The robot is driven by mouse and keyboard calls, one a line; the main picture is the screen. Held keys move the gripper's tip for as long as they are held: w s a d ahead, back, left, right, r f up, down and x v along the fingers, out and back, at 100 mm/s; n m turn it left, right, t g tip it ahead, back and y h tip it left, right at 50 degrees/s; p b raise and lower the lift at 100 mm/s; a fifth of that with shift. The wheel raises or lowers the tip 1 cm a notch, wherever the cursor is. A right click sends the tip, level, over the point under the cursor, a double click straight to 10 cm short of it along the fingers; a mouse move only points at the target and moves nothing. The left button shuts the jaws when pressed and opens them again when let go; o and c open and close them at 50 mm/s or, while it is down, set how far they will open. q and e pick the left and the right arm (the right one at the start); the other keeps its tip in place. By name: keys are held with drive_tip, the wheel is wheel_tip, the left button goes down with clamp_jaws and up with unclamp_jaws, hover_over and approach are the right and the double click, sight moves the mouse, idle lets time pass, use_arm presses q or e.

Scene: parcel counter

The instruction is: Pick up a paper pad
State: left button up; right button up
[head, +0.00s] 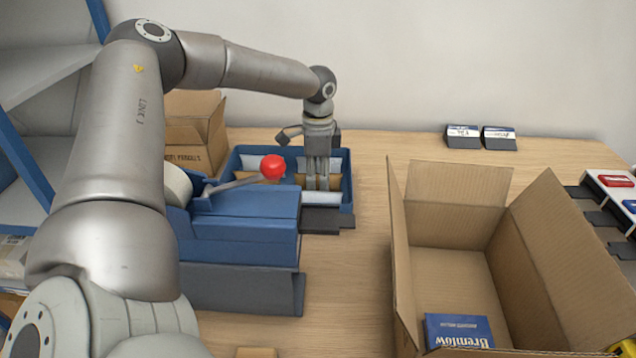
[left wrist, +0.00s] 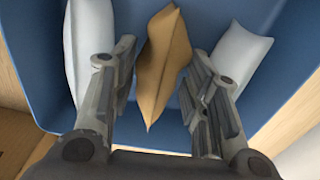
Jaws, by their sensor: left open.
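A brown paper pad (left wrist: 165,55), pillow-shaped with pointed ends, stands in a blue bin (left wrist: 40,75). White pads or pillows (left wrist: 242,58) lie on either side of it. In the head view the blue bin (head: 347,188) is on the counter behind a blue machine, and my left gripper (head: 317,186) points straight down into it. The left gripper is open, with one finger on each side of the brown pad. Gaps show between fingers and pad, so nothing is held. In the head view the fingers partly hide the bin's contents. My right gripper does not show.
A blue tape machine (head: 245,225) with a red-knobbed lever (head: 272,167) stands in front of the bin. An open carton (head: 455,255) holding a blue Bremlow box (head: 459,331) is at right. A brown carton (head: 196,130) stands at back left.

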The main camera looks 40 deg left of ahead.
use_arm(q)
drive_tip(key=c, duration=0.5)
drive_tip(key=shift+r, duration=0.1)
